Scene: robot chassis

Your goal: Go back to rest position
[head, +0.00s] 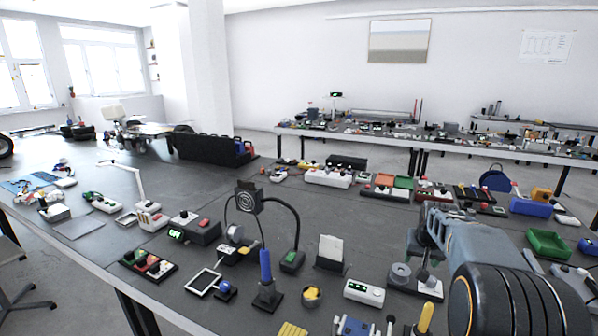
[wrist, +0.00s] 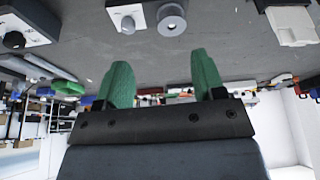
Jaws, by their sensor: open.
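My gripper (wrist: 162,72) shows in the wrist view with its two green fingers spread apart and nothing between them. The wrist picture is upside down, with the grey table surface along its top. In the head view my grey arm reaches in from the lower right over the table (head: 225,290), and its far end is above the table's right part. The fingertips are not clear there. A grey round spool-like part (head: 400,274) stands near the arm's end and also shows in the wrist view (wrist: 171,20), apart from the fingers.
The table is crowded with small devices. A blue-handled tool in a stand (head: 266,277), a white card holder (head: 331,250) and a white box with a display (head: 364,292) stand left of my arm. A green tray (head: 548,243) lies to its right.

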